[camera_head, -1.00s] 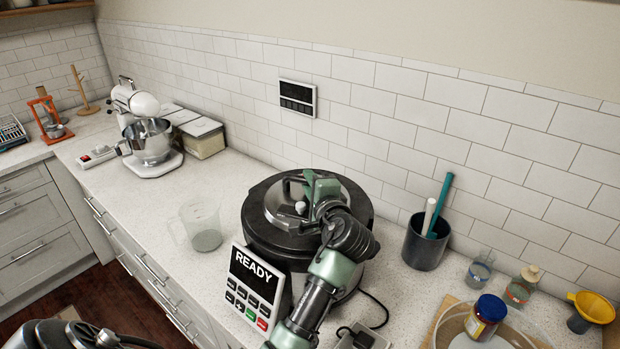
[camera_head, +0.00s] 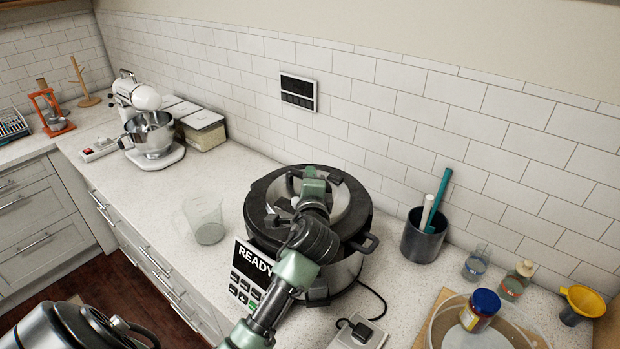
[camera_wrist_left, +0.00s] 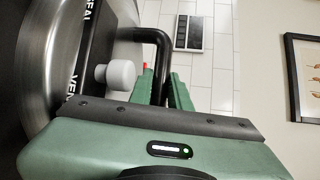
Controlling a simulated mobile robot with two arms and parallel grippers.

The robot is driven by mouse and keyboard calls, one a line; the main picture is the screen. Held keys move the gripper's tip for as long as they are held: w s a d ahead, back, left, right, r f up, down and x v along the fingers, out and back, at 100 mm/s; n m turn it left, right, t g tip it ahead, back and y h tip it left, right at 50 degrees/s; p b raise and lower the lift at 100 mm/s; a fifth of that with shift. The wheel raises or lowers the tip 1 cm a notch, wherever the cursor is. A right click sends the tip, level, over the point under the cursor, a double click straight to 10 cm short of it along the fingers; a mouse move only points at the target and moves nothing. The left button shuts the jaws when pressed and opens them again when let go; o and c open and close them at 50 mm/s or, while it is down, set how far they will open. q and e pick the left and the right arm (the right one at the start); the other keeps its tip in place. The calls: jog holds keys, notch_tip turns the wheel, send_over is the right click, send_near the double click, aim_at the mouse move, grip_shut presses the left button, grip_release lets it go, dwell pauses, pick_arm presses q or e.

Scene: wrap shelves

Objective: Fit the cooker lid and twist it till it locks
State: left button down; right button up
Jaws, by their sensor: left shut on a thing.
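The cooker (camera_head: 346,272) stands on the counter, with its control panel reading READY (camera_head: 252,262) on the front left. The lid (camera_head: 340,207), silver with a dark rim, lies on top of it. My left gripper (camera_head: 312,180) is over the lid, shut on the lid's black handle. In the left wrist view the black handle (camera_wrist_left: 148,34) passes between the green fingers (camera_wrist_left: 164,88). A white knob (camera_wrist_left: 120,75) and SEAL and VENT markings are beside it. My arm hides part of the lid and panel. Whether the lid is locked cannot be told. My right gripper is not seen.
A clear measuring jug (camera_head: 205,222) stands left of the cooker. A dark utensil pot (camera_head: 422,238) stands to the right. A cord runs to a socket box (camera_head: 358,334) in front. A bowl with a jar (camera_head: 481,311) is at the lower right. A stand mixer (camera_head: 150,130) is farther left.

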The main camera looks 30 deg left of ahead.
pick_arm(q)
jog(key=shift+r, duration=0.4)
